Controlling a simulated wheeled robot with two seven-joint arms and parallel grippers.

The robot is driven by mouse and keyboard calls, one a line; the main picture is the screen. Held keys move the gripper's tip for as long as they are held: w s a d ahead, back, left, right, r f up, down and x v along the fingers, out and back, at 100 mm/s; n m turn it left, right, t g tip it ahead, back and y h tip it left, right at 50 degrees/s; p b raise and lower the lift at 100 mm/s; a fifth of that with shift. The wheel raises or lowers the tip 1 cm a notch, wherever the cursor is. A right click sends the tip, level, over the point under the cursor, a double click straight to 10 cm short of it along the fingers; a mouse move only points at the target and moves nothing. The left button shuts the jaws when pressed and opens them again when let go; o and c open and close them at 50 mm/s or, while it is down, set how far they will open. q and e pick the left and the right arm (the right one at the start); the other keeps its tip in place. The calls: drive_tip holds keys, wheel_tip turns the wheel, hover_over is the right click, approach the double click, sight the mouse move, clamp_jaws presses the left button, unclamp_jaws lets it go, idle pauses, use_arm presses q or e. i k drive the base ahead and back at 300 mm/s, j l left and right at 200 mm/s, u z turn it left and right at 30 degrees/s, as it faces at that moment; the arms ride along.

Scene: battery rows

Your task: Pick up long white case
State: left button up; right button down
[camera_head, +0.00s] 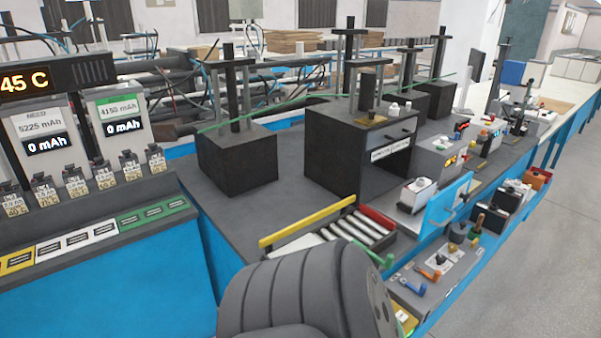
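Several long, pale white-grey bars (352,229) lie side by side in a low tray at the middle of the bench. They may be the long white cases, but I cannot tell which one is meant. The tray has a yellow rim (308,221) on its left and a red end piece (377,217) at the far right. A dark ribbed part, probably my own arm, fills the bottom middle and hides the tray's near side. Neither gripper shows in the view.
Black box stands (237,163) rise behind the tray. A blue panel (447,206) and small devices stand to the right. A grey console with knobs (440,275) is at the front right. A charger rack (72,120) is at the left. Bare bench top lies left of the tray.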

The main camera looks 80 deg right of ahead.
sight(417, 200)
drive_tip(key=z, duration=2)
